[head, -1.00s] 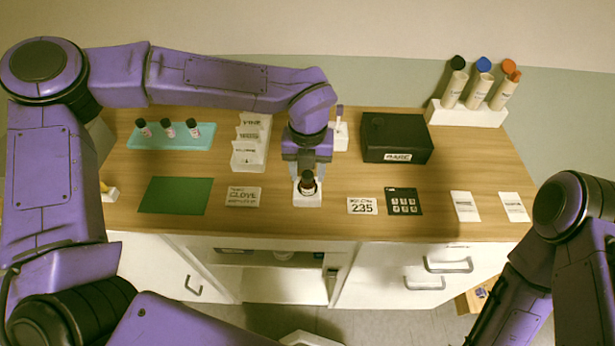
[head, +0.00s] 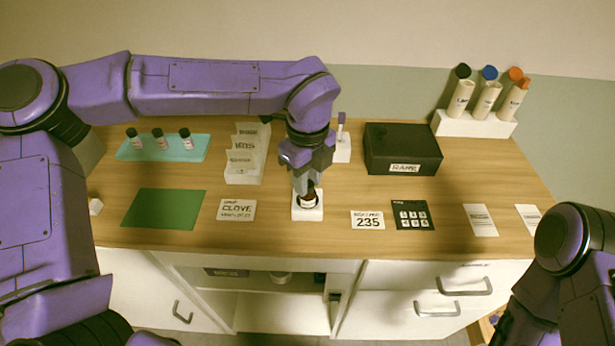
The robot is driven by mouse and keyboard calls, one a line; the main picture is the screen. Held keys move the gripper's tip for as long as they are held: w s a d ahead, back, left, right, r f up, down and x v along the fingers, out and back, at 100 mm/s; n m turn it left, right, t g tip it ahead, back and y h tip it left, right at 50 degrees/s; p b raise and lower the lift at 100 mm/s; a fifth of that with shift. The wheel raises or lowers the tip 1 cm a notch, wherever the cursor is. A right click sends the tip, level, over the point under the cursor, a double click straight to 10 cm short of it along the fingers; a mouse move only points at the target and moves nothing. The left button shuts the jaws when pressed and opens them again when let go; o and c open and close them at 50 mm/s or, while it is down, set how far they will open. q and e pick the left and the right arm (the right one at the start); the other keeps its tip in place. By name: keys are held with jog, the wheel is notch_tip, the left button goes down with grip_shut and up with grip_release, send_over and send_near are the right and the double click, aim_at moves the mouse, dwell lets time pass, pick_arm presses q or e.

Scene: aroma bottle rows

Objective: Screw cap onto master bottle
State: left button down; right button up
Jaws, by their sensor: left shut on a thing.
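The master bottle (head: 308,202), small and dark brown with a pale label, stands upright in a white square holder (head: 308,213) near the front middle of the table. My left gripper (head: 308,188) points straight down over it and is shut at the bottle's top. The dark cap is mostly hidden between the fingers, so how it sits on the neck cannot be told. My right arm shows at the lower right, but its gripper is out of view.
Several small bottles stand on a teal tray (head: 135,158) at the back left. A green mat (head: 163,209), a CLOVE card (head: 236,210), a 235 card (head: 367,220) and a dark keypad card (head: 412,215) lie nearby. A black box (head: 402,147) stands behind, right.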

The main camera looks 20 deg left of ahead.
pick_arm(q)
jog(key=shift+r+m+p, duration=0.15)
jog(key=shift+m+p, duration=0.45)
jog(key=shift+p, duration=0.1)
jog(key=m+p, duration=0.4)
jog(key=shift+m, duration=0.3)
jog(key=m+p, duration=0.6)
jog(key=shift+m, duration=0.7)
jog(key=c, duration=1.3)
grip_release()
jog(key=shift+f+m, duration=0.25)
jog(key=shift+m, duration=0.65)
jog(key=o, duration=0.4)
jog(key=shift+o, duration=0.2)
